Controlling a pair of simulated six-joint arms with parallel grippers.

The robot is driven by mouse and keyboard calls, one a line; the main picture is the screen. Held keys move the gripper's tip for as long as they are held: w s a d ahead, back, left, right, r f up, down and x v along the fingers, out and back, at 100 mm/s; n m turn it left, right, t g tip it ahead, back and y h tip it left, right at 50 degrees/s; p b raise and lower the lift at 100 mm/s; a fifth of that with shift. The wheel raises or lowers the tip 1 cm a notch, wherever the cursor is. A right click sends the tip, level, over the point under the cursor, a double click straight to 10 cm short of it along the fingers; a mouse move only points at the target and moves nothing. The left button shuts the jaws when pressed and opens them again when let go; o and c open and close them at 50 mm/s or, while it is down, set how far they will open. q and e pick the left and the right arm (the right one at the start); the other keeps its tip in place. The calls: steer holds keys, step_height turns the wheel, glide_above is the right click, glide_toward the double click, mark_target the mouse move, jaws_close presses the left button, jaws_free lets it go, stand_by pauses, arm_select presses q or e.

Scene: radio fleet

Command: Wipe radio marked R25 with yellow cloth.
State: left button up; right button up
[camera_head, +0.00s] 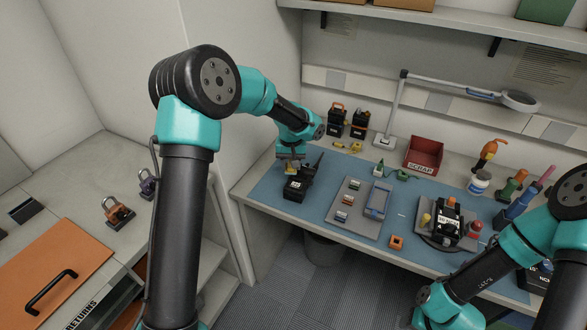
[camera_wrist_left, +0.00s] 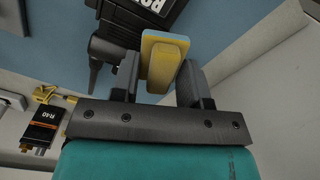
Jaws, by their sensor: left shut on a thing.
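The cloth also shows in the head view (camera_head: 290,169), just over a black radio (camera_head: 297,187) on the blue mat. In the left wrist view this radio (camera_wrist_left: 128,22) lies right beside the cloth, its white label cut off and not fully readable. I cannot tell whether cloth and radio touch. My right arm enters from the right, but its gripper is out of view.
The blue mat (camera_head: 262,191) carries a grey tray (camera_head: 335,211) with small items. Two radios (camera_head: 336,121) (camera_head: 359,124) stand at the back, one labelled R-10 in the wrist view (camera_wrist_left: 42,122). A lamp, a red SCRAP bin (camera_head: 423,153) and a black device (camera_head: 447,219) stand to the right.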

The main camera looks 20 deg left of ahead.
arm_select(q)
steer(key=shift+r, duration=2.6)
